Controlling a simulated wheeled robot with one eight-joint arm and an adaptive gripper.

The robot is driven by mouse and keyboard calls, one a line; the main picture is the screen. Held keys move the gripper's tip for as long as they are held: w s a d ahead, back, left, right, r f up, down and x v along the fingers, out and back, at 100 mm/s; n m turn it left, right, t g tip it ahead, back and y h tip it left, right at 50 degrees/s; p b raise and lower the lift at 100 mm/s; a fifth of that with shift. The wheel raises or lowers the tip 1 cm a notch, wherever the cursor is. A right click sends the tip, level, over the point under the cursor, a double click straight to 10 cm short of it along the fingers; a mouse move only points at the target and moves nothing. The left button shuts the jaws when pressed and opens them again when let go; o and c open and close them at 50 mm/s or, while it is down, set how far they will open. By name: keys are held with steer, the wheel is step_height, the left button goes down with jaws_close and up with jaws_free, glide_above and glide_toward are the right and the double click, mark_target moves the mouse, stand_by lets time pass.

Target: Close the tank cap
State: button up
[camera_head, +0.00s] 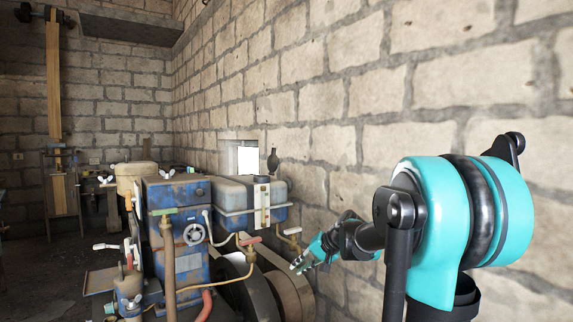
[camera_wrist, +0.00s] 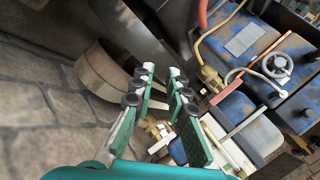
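The grey-blue tank (camera_head: 232,198) with a light strap sits to the right of the blue engine block (camera_head: 187,250) in the head view. A dark round fitting (camera_head: 262,179) is on its top. A dark upright piece (camera_head: 273,161) rises just behind it; I cannot tell whether this is the raised cap. My gripper (camera_head: 302,262) is lower right of the tank, apart from it. In the wrist view my gripper (camera_wrist: 160,78) has its green fingers spread, with nothing between them. The tank (camera_wrist: 256,138) shows beyond the right fingers, partly hidden; no cap is clear there.
The stone wall (camera_head: 350,100) runs close along the right side. A large belt wheel (camera_head: 290,296) stands below the tank. A red-handled valve (camera_head: 250,241) and thin pipes stick out near the tank's front. There is open air between my gripper and the tank.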

mark_target(276, 160)
steer(key=w+r+m+t+y, duration=0.1)
steer(key=w+r, duration=0.4)
steer(key=w+d+r+m+y, duration=0.1)
steer(key=w+r, duration=0.4)
steer(key=w+d+r+t+y, duration=0.1)
steer(key=w+r, duration=0.3)
steer(key=w, duration=0.1)
steer(key=shift+w+r+m+t, duration=0.3)
steer(key=shift+w+r+m, duration=0.1)
jaws_close()
steer(key=w+d+r+m+t+y, duration=0.1)
steer(key=w+d+r+m+t, duration=0.1)
steer(key=w+d+r, duration=0.4)
steer(key=w+d+r+m+t+y, duration=0.2)
steer(key=w+r, duration=0.5)
steer(key=r, duration=0.3)
steer(key=w+a, duration=0.5)
steer(key=a, duration=0.5)
steer(key=shift+a+r, duration=0.4)
steer(key=shift+w, duration=0.1)
steer(key=shift+a, duration=0.1)
steer(key=shift+a+r+n, duration=0.1)
steer(key=shift+r+n, duration=0.1)
steer(key=shift+n, duration=0.2)
